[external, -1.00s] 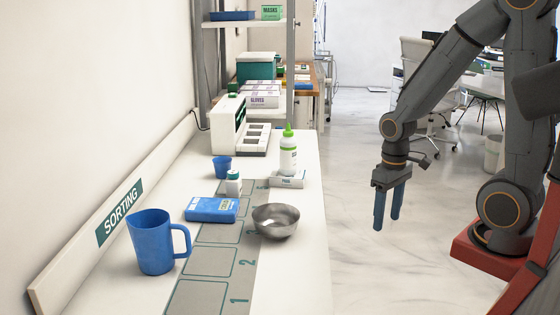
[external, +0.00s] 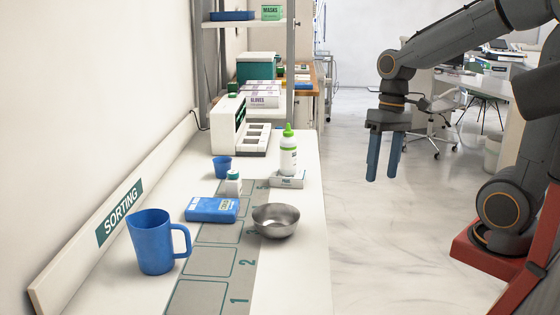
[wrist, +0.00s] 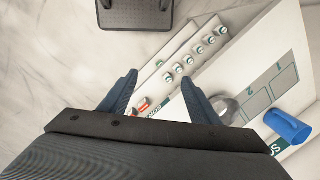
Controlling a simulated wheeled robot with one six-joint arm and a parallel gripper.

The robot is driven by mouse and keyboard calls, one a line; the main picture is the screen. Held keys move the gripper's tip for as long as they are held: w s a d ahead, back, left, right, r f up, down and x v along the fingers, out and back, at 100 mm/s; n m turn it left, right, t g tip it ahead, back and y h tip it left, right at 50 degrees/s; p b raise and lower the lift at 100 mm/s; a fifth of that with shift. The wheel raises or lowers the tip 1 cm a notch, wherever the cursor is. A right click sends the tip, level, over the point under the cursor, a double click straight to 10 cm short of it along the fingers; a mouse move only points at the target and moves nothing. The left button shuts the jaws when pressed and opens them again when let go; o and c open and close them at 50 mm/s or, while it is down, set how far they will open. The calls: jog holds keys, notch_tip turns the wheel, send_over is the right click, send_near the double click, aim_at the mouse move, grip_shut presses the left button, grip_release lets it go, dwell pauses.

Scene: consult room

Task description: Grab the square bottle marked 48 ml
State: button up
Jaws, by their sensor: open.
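Several small pale bottles (wrist: 189,60) with dark green tops stand in a row along a narrow ledge in the wrist view. Their marks are too small to read, so I cannot tell which is 48 ml. In the external view a small white bottle (external: 233,183) with a green cap stands on the counter behind the blue box (external: 212,209); its mark is not readable either. My gripper (external: 383,180) is open and empty, pointing down, right of the counter and above it. Its fingers also show in the wrist view (wrist: 158,95).

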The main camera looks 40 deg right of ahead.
jog(key=w+a+m+y, duration=0.3)
jog(key=a, duration=0.4)
jog(key=w+a+m+y, duration=0.2)
jog(key=w+a+y, duration=0.1)
jog(key=a, duration=0.3)
jog(key=w+a+r+m+t+y, duration=0.2)
jog(key=w+a+m+y, duration=0.4)
jog(key=w, duration=0.3)
jog(key=m+t+h+b, duration=0.1)
jog(key=m+t+h, duration=0.1)
jog(key=m+t, duration=1.2)
send_over(241, 182)
jog(key=s, duration=0.2)
notch_tip(241, 182, down, 6)
jog(key=m+g, duration=0.2)
jog(key=f, duration=0.8)
jog(key=shift+w+d+p, duration=0.25)
jog(key=shift+p, duration=0.05)
jog(key=shift+x, duration=0.9)
jog(key=shift+p+x, duration=0.6)
jog(key=shift+x, duration=2.3)
jog(key=shift+f, duration=0.1)
